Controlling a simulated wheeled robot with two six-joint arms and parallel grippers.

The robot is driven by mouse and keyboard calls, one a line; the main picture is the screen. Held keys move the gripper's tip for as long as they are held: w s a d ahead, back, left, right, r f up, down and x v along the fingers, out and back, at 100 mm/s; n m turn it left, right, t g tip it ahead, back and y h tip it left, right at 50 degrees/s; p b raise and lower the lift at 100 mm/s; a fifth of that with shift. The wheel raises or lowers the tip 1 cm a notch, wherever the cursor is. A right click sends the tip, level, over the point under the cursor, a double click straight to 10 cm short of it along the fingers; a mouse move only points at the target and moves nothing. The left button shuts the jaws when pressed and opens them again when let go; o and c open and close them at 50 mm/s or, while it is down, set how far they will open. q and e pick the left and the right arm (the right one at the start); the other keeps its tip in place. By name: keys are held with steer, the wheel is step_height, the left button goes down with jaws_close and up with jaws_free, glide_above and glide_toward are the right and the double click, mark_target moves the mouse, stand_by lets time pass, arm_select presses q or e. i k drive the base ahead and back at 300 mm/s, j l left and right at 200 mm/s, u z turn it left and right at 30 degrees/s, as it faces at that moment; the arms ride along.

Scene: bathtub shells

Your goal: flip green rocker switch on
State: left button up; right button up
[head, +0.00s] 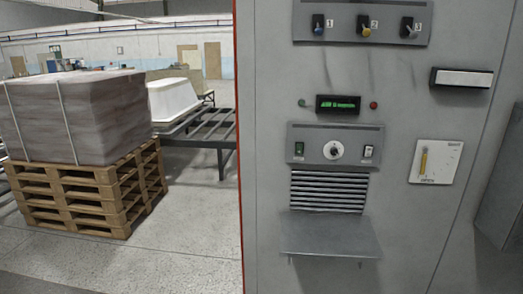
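The green rocker switch (299,149) is a small upright rocker at the left of a grey panel (310,170) on the front of a tall grey cabinet. Its on or off position is too small to tell. On the same panel, a round white knob (333,150) is in the middle and a white-and-black rocker switch (368,152) is at the right. Neither of my grippers shows in the head view.
Below the panel are vent slats and a small grey shelf (330,235) that sticks out. Above are a green-lit display (338,104) and three numbered toggles. A yellow-handled lever plate (436,161) is at right. A wrapped load on pallets (90,190) stands left; the floor between is clear.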

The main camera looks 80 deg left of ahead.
mark_target(300, 146)
steer(key=u, duration=0.5)
steer(key=l+u, duration=0.1)
steer(key=u, duration=0.4)
steer(key=k+u, duration=0.1)
steer(key=u, duration=0.85)
steer(key=k+l, duration=0.05)
